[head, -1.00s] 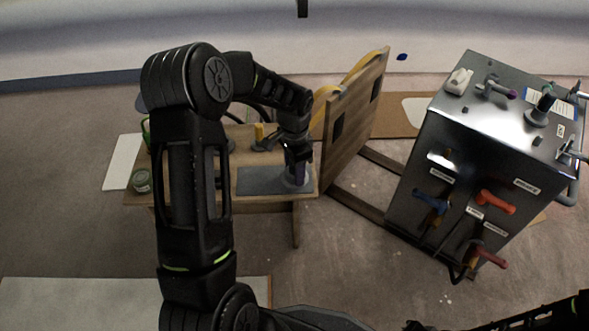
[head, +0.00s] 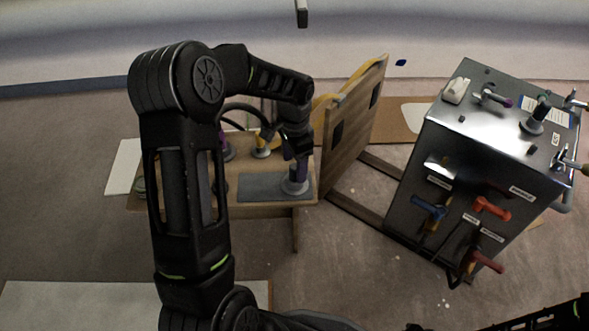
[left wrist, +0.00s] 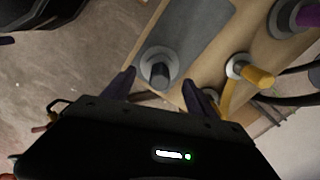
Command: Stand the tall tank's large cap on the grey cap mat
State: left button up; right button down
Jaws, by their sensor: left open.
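A large cap with a pale round flange and a dark grey stem (left wrist: 158,70) stands upright on the grey mat (left wrist: 192,22), near one end of it. In the head view its flange (head: 294,188) shows at the mat's right end, partly behind the gripper; the mat (head: 258,188) lies on the wooden bench. My left gripper (head: 298,166) is over the cap. In the left wrist view its purple fingers (left wrist: 160,92) are spread apart, with the cap between and beyond them and a gap at each side. My right gripper is out of view.
A yellow-handled cap (head: 261,148) and a purple-topped one (head: 227,150) stand behind the mat on the bench. An upright wooden panel (head: 352,125) rises close at the right.

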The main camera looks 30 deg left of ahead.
pick_arm(q)
notch_tip(320, 180, up, 6)
jog(key=shift+r+p, duration=0.25)
jog(key=shift+p, duration=0.55)
jog(key=shift+w+d+f, duration=0.1)
jog(key=shift+w+f, duration=0.05)
jog(key=shift+w, duration=0.15)
jog(key=d+f+n+t+h, duration=0.3)
jog(key=d+f+n+t, duration=0.15)
jog(key=d+f, duration=0.9)
jog(key=s+d+f+n+g, duration=0.1)
jog(key=s+d+f+n, duration=0.2)
jog(key=s+d+f, duration=0.5)
jog(key=shift+s+d+h, duration=0.3)
jog(key=shift+s+d, duration=0.25)
jog(key=shift+s, duration=0.7)
jog(key=s+d+f, duration=0.1)
jog(key=s, duration=0.2)
jog(key=s+d+f+g, duration=0.1)
jog(key=s, duration=0.2)
jog(key=s+d+f+g, duration=0.1)
jog(key=s+d, duration=0.1)
jog(key=s, duration=0.2)
jog(key=shift+n, duration=0.35)
